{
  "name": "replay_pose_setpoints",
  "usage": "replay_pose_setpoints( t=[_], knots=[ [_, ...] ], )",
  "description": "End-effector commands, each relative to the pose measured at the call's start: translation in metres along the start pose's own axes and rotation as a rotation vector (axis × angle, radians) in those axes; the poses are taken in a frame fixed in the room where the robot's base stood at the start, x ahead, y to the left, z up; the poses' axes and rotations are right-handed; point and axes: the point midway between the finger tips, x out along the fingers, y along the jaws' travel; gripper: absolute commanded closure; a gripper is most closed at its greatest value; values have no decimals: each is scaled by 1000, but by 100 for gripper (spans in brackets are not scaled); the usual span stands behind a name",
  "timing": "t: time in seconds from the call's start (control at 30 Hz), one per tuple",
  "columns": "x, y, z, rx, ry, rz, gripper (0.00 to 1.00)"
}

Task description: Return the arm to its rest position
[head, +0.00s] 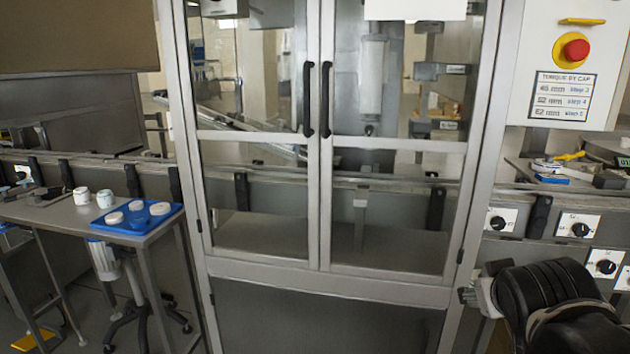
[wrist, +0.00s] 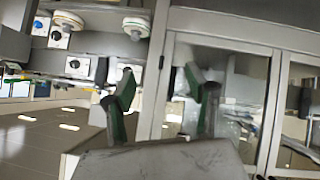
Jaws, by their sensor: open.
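My gripper (wrist: 163,86) shows in the wrist view with its two green-padded fingers spread apart and nothing between them. The closed glass doors of a metal-framed cabinet stand behind the fingers in that view, apart from them. In the head view my black arm (head: 552,300) is folded low at the right, in front of the knob panels. My gripper's fingers cannot be made out clearly there.
The cabinet (head: 315,140) fills the middle with two black handles. A side table at left holds a blue tray (head: 122,226) with several white lids and two jars beside it. A red emergency button (head: 576,49) is at upper right. Knob panels (head: 580,229) are near my arm.

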Motion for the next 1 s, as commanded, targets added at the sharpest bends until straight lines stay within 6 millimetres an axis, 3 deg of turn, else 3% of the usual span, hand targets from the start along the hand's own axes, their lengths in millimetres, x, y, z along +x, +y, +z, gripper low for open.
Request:
replay_pose_setpoints(
  t=[0.1, 0.43, 1.0],
  knots=[
    [-22, -35, 31, 37, -76, -96, 49],
    [-71, -102, 97, 90, -249, -302, 49],
    [-134, -70, 14, 92, -247, -297, 49]
  ],
)
